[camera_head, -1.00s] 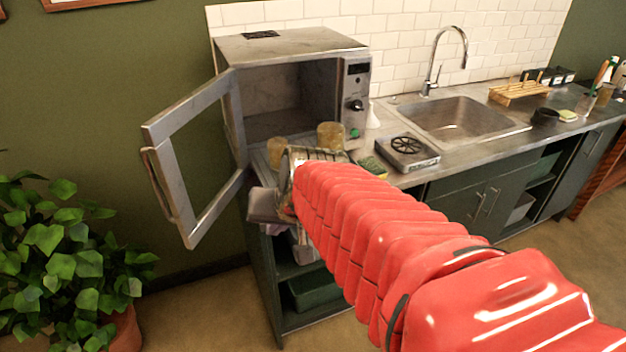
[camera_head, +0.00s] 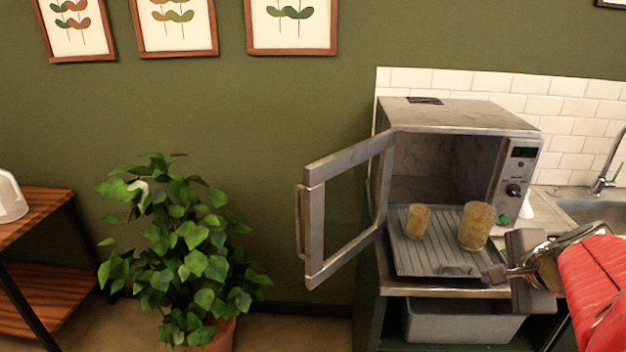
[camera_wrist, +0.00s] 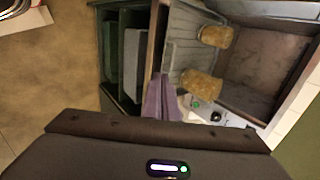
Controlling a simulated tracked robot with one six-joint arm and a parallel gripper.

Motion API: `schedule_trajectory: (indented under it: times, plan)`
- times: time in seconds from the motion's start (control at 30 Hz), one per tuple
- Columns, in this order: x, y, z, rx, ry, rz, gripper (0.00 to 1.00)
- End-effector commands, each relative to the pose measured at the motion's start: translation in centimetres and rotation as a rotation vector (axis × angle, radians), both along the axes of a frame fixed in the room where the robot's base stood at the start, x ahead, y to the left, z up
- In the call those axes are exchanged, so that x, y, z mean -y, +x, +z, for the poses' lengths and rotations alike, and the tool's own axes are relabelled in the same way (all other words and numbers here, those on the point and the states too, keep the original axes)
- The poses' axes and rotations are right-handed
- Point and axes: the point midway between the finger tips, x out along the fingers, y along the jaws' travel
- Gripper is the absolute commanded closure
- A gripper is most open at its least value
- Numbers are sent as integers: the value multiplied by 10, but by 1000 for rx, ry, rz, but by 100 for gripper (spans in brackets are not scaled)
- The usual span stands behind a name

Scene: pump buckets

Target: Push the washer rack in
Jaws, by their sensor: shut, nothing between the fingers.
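The washer is a grey metal box (camera_head: 455,115) on the counter with its framed door (camera_head: 345,165) swung open to the left. Its ribbed grey rack (camera_head: 415,258) sticks out of the front, past the opening. Two amber glasses stand on the rack, a smaller one (camera_head: 417,222) at left and a larger one (camera_head: 476,226) at right. My gripper (camera_head: 492,275) is shut and empty at the rack's front right corner; whether it touches the rack is unclear. In the wrist view the gripper (camera_wrist: 160,100) points at the edge of the rack (camera_wrist: 182,35).
A grey bin (camera_head: 460,322) sits on the shelf under the counter. A leafy plant (camera_head: 185,240) stands on the floor left of the washer. A wooden side table (camera_head: 45,215) is at far left. The sink (camera_head: 590,207) is at right. The floor between plant and counter is clear.

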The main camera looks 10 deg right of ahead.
Motion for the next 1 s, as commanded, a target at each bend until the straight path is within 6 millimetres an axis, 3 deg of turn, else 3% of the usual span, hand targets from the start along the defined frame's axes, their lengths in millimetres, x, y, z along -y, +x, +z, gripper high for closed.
schedule_trajectory:
  times: [0.43,1.0]
  plan:
    - [-1,8,-7,-1,-1,11,100]
    - [10,49,-57,-4,-2,14,100]
